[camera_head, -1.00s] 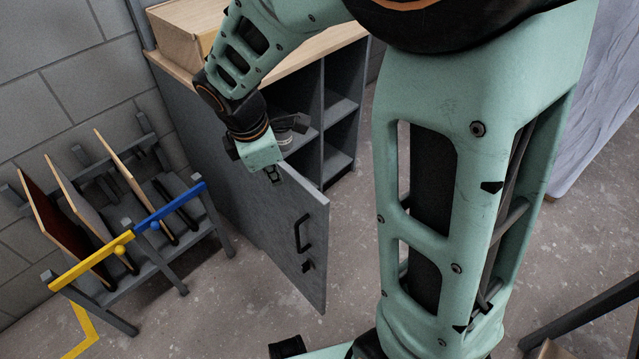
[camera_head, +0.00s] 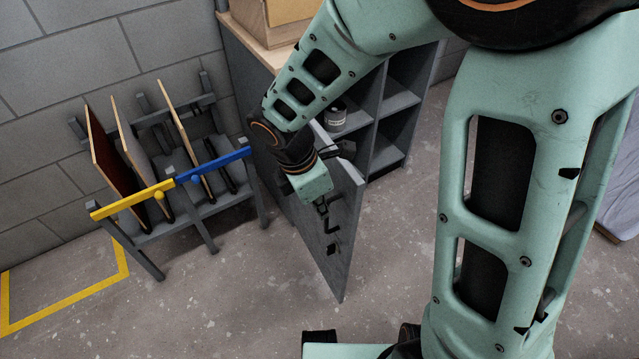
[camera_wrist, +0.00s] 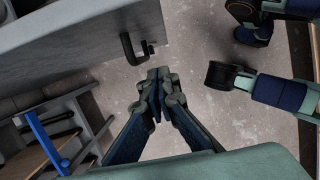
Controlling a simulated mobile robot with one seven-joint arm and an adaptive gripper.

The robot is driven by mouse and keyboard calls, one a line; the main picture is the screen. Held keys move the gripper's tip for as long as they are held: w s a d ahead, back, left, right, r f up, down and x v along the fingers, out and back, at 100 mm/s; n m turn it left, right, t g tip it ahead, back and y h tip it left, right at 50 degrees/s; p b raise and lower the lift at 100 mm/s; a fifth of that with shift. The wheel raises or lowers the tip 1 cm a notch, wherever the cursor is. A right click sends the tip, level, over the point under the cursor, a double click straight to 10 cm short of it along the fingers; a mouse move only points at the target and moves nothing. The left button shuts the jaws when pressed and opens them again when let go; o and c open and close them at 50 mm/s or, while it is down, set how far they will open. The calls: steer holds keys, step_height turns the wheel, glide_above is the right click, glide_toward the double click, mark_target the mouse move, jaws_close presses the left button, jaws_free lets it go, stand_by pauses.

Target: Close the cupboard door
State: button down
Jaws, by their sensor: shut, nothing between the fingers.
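The grey cupboard (camera_head: 240,68) stands at the back in the head view, with open shelves on its right part. Its door (camera_head: 345,235) stands open, swung out toward me and seen at a steep angle. The dark handle (camera_head: 331,226) is on the door's outer face, and it also shows in the wrist view (camera_wrist: 128,48). My gripper (camera_head: 321,207) is shut and empty, on the outer side of the door near the handle. In the wrist view my fingertips (camera_wrist: 158,82) point just below the handle, apparently apart from it. My arm hides part of the door and cupboard.
A rack (camera_head: 215,200) with upright panels and a yellow and a blue bar stands left of the door. A tin (camera_head: 335,118) sits inside the cupboard. A wooden box (camera_head: 285,12) is on its top. The floor before the door is clear.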

mark_target(341, 208)
steer(key=shift+w+d+f+b, duration=0.15)
steer(key=shift+w+d+f, duration=0.3)
steer(key=shift+d, duration=0.25)
steer(key=shift+w+d+f+b, duration=0.15)
steer(key=shift+w+d+f, duration=0.2)
steer(key=shift+d+f, duration=0.3)
steer(key=shift+w+d+f+b, duration=0.15)
steer(key=shift+w+d+f, duration=0.3)
steer(key=shift+d, duration=0.3)
